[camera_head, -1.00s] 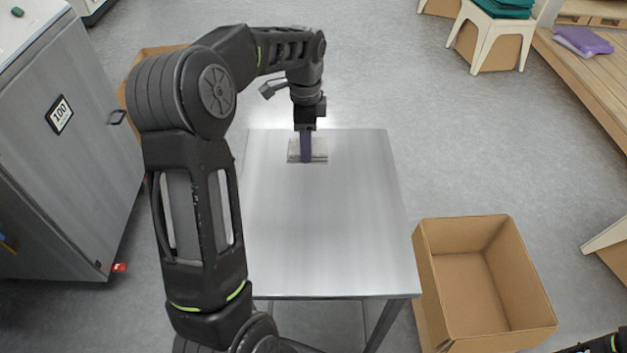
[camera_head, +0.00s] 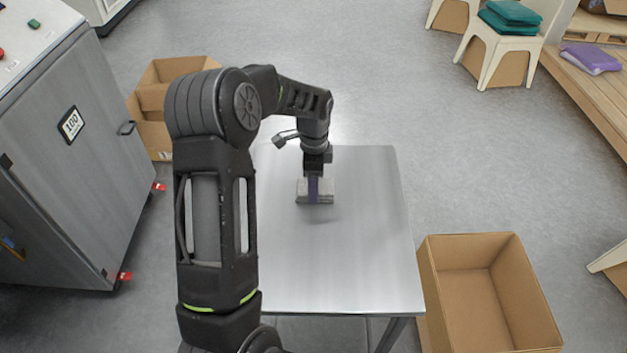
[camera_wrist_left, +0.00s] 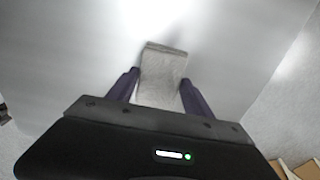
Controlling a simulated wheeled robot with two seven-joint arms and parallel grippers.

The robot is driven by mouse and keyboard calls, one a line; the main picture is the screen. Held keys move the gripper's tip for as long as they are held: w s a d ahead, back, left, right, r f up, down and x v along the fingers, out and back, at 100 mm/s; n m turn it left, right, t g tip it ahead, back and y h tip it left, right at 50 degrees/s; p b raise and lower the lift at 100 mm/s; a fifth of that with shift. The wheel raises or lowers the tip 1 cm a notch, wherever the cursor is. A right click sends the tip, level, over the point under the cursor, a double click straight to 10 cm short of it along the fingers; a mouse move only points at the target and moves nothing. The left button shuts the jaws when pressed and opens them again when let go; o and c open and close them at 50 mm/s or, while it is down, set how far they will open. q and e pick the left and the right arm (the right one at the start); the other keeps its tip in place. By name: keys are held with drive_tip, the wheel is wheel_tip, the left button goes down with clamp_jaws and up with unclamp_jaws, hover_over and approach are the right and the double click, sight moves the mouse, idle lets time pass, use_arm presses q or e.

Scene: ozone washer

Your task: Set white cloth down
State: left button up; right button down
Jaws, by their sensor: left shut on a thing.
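The white cloth (camera_head: 327,190) looks like a small folded pale-grey block at the far part of the metal table (camera_head: 345,265). My left gripper (camera_head: 314,198) points down at it and is shut on it, with a purple finger across its near side. In the left wrist view the cloth (camera_wrist_left: 162,75) sits between the two purple fingers (camera_wrist_left: 160,88). I cannot tell whether the cloth touches the tabletop or hangs just above it. My right gripper is not in view.
An open cardboard box (camera_head: 490,295) stands right of the table. A grey cabinet (camera_head: 70,170) is at left, with another cardboard box (camera_head: 160,95) behind it. The rest of the tabletop is clear.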

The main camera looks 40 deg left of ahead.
use_arm(q)
drive_tip(key=shift+f, duration=0.1)
drive_tip(key=o, duration=1.4)
drive_tip(key=shift+c, duration=0.2)
wheel_tip(320, 180, up, 12)
drive_tip(key=b, duration=0.1)
idle(0.3)
